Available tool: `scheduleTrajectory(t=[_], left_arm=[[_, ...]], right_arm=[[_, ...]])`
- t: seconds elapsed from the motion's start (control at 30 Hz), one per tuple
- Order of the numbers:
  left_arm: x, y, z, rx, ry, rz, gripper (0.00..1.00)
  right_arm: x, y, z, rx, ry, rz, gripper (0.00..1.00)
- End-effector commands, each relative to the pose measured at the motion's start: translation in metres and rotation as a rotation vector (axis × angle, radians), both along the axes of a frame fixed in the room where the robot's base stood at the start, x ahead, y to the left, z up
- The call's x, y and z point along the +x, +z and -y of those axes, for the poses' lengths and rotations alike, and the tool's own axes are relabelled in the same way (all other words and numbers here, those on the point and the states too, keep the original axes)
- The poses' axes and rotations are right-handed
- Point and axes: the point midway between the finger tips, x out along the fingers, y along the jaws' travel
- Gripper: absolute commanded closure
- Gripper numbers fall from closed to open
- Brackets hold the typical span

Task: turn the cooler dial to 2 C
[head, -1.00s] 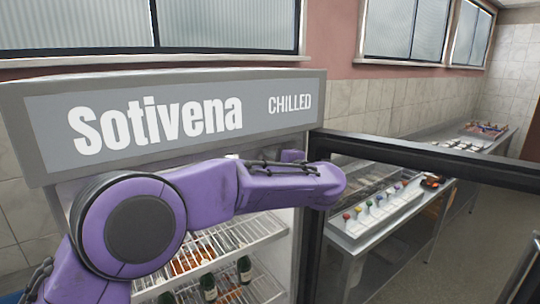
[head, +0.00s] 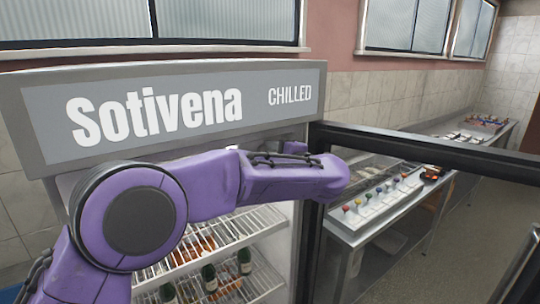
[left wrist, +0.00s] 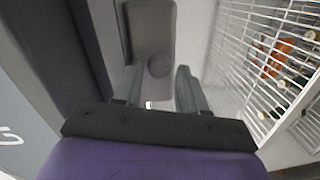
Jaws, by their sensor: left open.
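The cooler (head: 300,75) has an open front under a header reading "Sotivena CHILLED". My left arm crosses in front of it in the head view, and its gripper is hidden there. In the left wrist view, a grey housing (left wrist: 150,22) carries a small round grey dial (left wrist: 159,66). My left gripper (left wrist: 158,75) is open, with the dial appearing between its two fingers. I cannot tell whether either finger touches it. No scale or temperature reading is legible. My right gripper is not in view.
White wire shelves (head: 240,228) with bottles (head: 208,280) lie inside the cooler, and show at the right of the wrist view. The dark-framed glass door (head: 430,153) stands open to the right. Beyond it is a counter (head: 345,235) with several colored-topped items.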

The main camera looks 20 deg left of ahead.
Motion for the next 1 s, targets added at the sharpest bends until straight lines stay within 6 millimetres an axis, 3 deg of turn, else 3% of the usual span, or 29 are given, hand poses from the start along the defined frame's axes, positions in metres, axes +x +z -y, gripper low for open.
scheduleTrajectory(t=[0.2,0.5,0.83,0.9,0.97,1.0], left_arm=[[-0.033,-0.003,0.039,0.004,-0.005,0.004,0.59],[-0.062,0.005,0.073,0.000,-0.001,0.000,0.59],[-0.062,0.007,0.074,-0.008,-0.002,0.010,0.59],[-0.055,0.011,0.081,0.017,-0.060,0.059,0.59],[-0.046,-0.002,0.084,0.129,-0.148,0.074,0.59],[-0.039,-0.025,0.079,0.214,-0.206,0.053,0.59]], right_arm=[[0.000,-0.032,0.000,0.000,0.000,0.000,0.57],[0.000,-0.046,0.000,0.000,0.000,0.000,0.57],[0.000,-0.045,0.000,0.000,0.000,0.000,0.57],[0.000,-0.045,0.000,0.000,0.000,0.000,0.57],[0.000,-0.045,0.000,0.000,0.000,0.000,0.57],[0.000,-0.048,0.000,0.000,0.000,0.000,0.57]])
